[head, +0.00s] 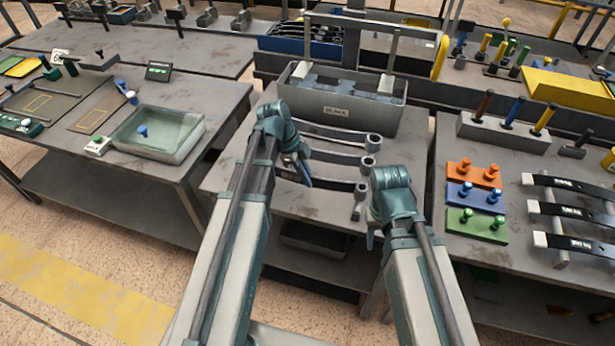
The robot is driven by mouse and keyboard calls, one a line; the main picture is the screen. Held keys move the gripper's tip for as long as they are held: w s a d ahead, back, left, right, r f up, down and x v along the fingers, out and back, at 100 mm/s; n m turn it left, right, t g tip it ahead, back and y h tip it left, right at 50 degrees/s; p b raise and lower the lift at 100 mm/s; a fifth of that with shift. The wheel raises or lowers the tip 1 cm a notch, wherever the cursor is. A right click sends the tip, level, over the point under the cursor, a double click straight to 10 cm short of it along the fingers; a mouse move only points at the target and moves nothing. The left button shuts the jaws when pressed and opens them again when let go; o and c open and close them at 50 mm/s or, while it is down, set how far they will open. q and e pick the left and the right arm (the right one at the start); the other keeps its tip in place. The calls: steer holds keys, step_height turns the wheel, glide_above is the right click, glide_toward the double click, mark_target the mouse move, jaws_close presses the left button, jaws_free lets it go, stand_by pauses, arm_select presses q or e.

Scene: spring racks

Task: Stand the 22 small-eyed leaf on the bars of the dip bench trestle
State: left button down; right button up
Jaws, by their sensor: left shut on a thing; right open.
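The dip bench trestle (357,212) stands on the middle bench, with several dark curved leaves lying across it, their eyes at the right end. My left gripper (304,178) is shut at the left part of the nearest leaf (335,184); its left end is hidden behind my arm. I cannot read a marking on it, nor tell whether it rests on the bars or just above them. Two more leaves, a middle one (338,157) and a far one (335,134), lie behind it. My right gripper (371,238) is low at the bench's front right, mostly hidden by its wrist, apart from the leaf.
A grey tank (337,111) labelled BLACK stands behind the trestle under a frame. A tray of liquid (190,146) is on the left bench. Orange, blue and green blocks (477,222) and a rack of white-tipped leaves (565,211) are on the right bench.

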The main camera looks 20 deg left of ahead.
arm_select(q)
steer(key=shift+f+b, duration=0.4)
steer(key=shift+b, duration=0.1)
stand_by(0.3)
steer(key=shift+c, duration=2)
jaws_free()
steer(key=shift+r, duration=0.1)
step_height(320, 180, up, 7)
steer(key=p, duration=0.7)
steer(key=s+d+f+n+y, duration=0.1)
steer(key=s+d+n+y, duration=0.5)
steer(key=s+d+n, duration=0.4)
steer(key=s+n, duration=0.4)
steer(key=shift+d+f+n, duration=0.3)
steer(key=shift+f, duration=0.1)
